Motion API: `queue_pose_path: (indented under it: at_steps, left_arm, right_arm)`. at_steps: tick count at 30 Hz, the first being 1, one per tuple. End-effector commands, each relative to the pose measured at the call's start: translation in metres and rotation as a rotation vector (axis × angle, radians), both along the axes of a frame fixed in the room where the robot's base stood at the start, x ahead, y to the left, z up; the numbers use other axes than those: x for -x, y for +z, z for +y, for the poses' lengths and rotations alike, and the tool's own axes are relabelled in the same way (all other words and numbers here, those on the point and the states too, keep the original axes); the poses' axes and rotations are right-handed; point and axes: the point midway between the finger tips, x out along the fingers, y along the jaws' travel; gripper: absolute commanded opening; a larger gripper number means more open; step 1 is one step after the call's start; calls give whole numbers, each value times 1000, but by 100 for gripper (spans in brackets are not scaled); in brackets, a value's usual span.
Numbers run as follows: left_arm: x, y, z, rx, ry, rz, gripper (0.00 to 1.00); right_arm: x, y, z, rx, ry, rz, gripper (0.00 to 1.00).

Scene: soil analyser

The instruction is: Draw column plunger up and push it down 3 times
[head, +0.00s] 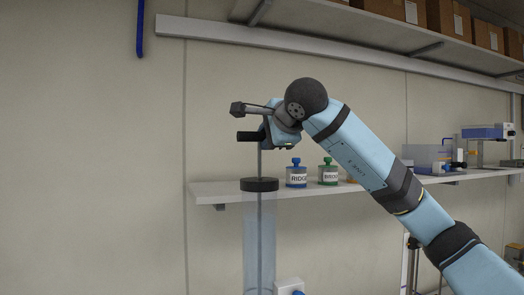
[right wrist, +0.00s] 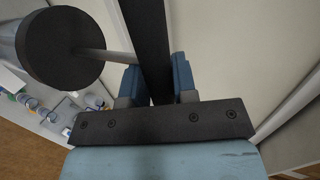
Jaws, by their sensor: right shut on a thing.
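The column is a tall clear tube (head: 259,235) with a black cap (head: 259,184), standing upright; its lower end is cut off by the picture edge. A thin grey plunger rod (head: 259,163) rises from the cap to a black crossbar handle (head: 248,136), which stands well clear above the cap. My right gripper (head: 266,132) is shut on the handle. In the right wrist view the handle (right wrist: 150,40) runs between the blue fingers of the right gripper (right wrist: 157,85), and the rod leads to the cap (right wrist: 64,47). My left gripper is out of view.
Behind the column a wall shelf (head: 225,193) holds a blue-lidded jar (head: 296,174), a green-lidded jar (head: 328,173) and lab equipment (head: 432,156) at right. An upper shelf (head: 300,43) carries cardboard boxes (head: 448,20). The space left of the column is clear.

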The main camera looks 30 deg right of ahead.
Motion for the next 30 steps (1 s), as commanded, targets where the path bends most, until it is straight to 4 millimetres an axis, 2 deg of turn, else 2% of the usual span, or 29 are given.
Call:
queue_pose_path:
  at_steps: [1, 9, 16, 26, 30]
  left_arm:
    - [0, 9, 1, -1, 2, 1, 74]
    - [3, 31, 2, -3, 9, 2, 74]
    - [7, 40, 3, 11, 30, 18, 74]
    - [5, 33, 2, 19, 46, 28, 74]
    - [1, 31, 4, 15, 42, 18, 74]
  right_arm:
    - [0, 12, 0, 1, 0, -1, 2]
    - [0, 44, 0, 2, 1, -2, 2]
    - [0, 69, 0, 1, -1, -1, 2]
    - [0, 70, 0, 2, 1, 0, 2]
    - [0, 64, 0, 2, 1, 0, 2]
